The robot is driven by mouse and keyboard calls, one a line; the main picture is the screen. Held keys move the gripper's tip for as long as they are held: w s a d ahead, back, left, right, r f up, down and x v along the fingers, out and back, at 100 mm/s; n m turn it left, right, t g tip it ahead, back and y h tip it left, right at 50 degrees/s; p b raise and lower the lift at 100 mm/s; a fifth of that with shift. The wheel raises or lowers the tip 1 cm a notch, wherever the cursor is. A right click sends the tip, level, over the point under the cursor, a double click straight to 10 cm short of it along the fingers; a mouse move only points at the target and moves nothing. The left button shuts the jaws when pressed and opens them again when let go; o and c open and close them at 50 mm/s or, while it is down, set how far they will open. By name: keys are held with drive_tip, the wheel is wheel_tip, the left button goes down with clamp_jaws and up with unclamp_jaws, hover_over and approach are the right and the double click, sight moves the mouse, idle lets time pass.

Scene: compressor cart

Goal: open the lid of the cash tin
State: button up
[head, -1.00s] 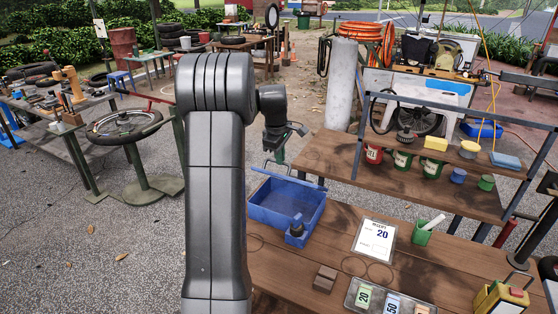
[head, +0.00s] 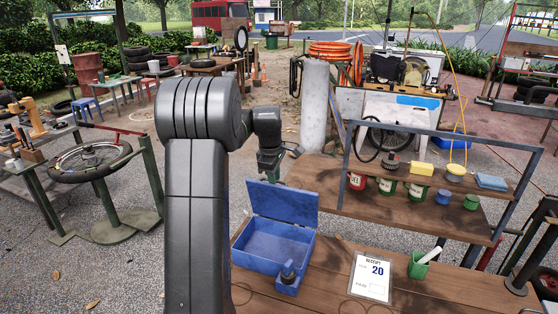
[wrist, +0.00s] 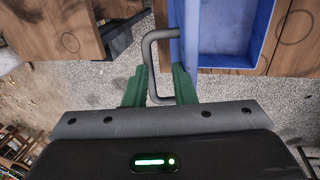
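The blue cash tin (head: 262,246) stands on the wooden bench with its interior exposed. Its lid (head: 283,203) is raised steeply at the far side, with its inner face showing in the head view. In the wrist view the lid (wrist: 190,35) is seen nearly edge-on, with a grey loop handle (wrist: 151,72) on its outer side. My gripper (wrist: 160,72) has its green fingers apart, with the handle's bar between them near the left finger. In the head view my gripper (head: 270,170) is just behind the lid, its tips hidden by it.
A dark object with a blue base (head: 287,279) stands at the tin's front corner. A receipt card (head: 371,277) and a green holder (head: 418,265) are to the right. A raised shelf frame (head: 430,133) with cans stands further right. A grey cylinder (head: 314,105) stands behind.

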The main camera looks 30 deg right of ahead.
drive_tip(key=shift+w+d+p, duration=0.45)
drive_tip(key=shift+d+p, duration=0.1)
drive_tip(key=shift+p, duration=0.05)
drive_tip(key=w+d+r+p, duration=0.2)
drive_tip(key=w+d+r, duration=0.5)
drive_tip(key=w+d, duration=0.1)
drive_tip(key=shift+d, duration=0.65)
drive_tip(key=shift+r, duration=0.1)
idle(0.5)
drive_tip(key=v, duration=1.3)
drive_tip(key=shift+r, duration=0.4)
drive_tip(key=shift+f, duration=0.2)
drive_tip(key=x, duration=1.3)
drive_tip(key=shift+f, duration=0.25)
drive_tip(key=shift+r, duration=0.1)
